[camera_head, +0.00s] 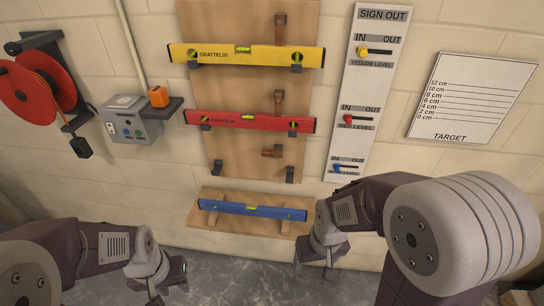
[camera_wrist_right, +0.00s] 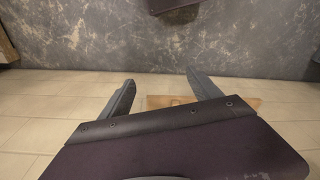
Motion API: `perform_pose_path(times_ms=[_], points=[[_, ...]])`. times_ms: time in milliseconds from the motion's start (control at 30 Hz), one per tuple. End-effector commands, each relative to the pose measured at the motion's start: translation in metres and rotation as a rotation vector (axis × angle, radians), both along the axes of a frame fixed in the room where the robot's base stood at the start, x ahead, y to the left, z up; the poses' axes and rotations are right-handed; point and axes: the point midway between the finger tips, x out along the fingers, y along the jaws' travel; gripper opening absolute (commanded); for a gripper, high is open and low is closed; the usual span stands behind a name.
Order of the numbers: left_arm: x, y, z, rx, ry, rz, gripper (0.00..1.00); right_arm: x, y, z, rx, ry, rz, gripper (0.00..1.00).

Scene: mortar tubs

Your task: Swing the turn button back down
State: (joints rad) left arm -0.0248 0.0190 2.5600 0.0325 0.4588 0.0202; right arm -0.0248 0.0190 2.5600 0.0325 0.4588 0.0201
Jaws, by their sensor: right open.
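Three brown wooden turn buttons are on the wall board (camera_head: 228,90). The top one (camera_head: 280,28) stands upright above the yellow level (camera_head: 270,57). The bottom one (camera_head: 272,153) lies sideways above two empty brackets. The blue level (camera_head: 252,210) rests on a separate low board. My right gripper (camera_head: 322,262) is low, to the right of that board and apart from the buttons. In the right wrist view it is open and empty (camera_wrist_right: 160,78). My left gripper (camera_head: 160,288) is low at left; its fingers are unclear.
A sign-out board (camera_head: 367,90) with coloured sliders hangs right of the levels, with a target sheet (camera_head: 470,97) beyond it. At left are a red reel (camera_head: 50,80), a grey control box (camera_head: 137,118) and an orange block (camera_head: 158,97). The wall between is bare.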

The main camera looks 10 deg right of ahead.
Motion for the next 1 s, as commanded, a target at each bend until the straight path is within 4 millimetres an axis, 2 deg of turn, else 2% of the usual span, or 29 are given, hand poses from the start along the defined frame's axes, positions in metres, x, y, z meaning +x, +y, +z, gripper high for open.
perform_pose_path(times_ms=[33, 100, 167, 267, 300, 367, 433, 467, 500, 567, 600, 667, 700, 800, 833, 900, 1000], points=[[0.0, 0.0, 0.0, 0.0, 0.0, 0.0, 0.36, 0.0, 0.0, 0.0, 0.0, 0.001, 0.001, 0.81], [0.0, 0.0, 0.003, 0.0, 0.0, 0.0, 0.36, -0.002, -0.002, 0.0, -0.018, 0.025, 0.039, 0.95], [0.0, 0.0, 0.008, 0.0, 0.0, 0.0, 0.36, -0.006, -0.009, -0.002, -0.073, 0.089, 0.143, 0.95], [0.0, 0.0, 0.023, 0.0, 0.0, 0.0, 0.36, -0.011, -0.042, -0.002, -0.262, 0.281, 0.461, 0.95], [0.0, 0.0, 0.029, 0.0, 0.0, 0.0, 0.36, -0.005, -0.061, 0.001, -0.371, 0.37, 0.617, 0.95], [0.0, 0.0, 0.038, 0.0, 0.0, 0.0, 0.36, 0.017, -0.091, 0.009, -0.553, 0.488, 0.85, 0.95], [0.0, 0.0, 0.047, 0.0, 0.0, 0.0, 0.36, 0.06, -0.115, 0.023, -0.789, 0.598, 1.105, 0.95], [0.0, 0.0, 0.051, 0.0, 0.0, 0.0, 0.36, 0.084, -0.12, 0.029, -0.898, 0.633, 1.208, 0.95], [0.0, 0.0, 0.057, 0.0, 0.0, 0.0, 0.36, 0.118, -0.12, 0.037, -1.051, 0.669, 1.342, 0.95], [0.0, 0.0, 0.064, 0.0, 0.0, 0.0, 0.36, 0.17, -0.105, 0.046, -1.289, 0.689, 1.526, 0.95], [0.0, 0.0, 0.069, 0.0, 0.0, 0.0, 0.36, 0.203, -0.086, 0.051, -1.445, 0.679, 1.631, 0.95], [0.0, 0.0, 0.074, 0.0, 0.0, 0.0, 0.36, 0.242, -0.05, 0.053, -1.665, 0.638, 1.759, 0.95], [0.0, 0.0, 0.077, 0.0, 0.0, 0.0, 0.36, 0.261, -0.024, 0.053, -1.795, 0.595, 1.826, 0.95], [0.0, 0.0, 0.082, 0.0, 0.0, 0.0, 0.36, 0.286, 0.031, 0.049, -2.034, 0.478, 1.929, 0.95], [0.0, 0.0, 0.083, 0.0, 0.0, 0.0, 0.36, 0.289, 0.043, 0.048, -2.083, 0.448, 1.947, 0.95], [0.0, 0.0, 0.083, 0.0, 0.0, 0.0, 0.36, 0.294, 0.063, 0.046, -2.156, 0.396, 1.971, 0.95], [0.0, 0.0, 0.083, 0.0, 0.0, 0.0, 0.36, 0.295, 0.071, 0.044, -2.187, 0.371, 1.98, 0.95]])
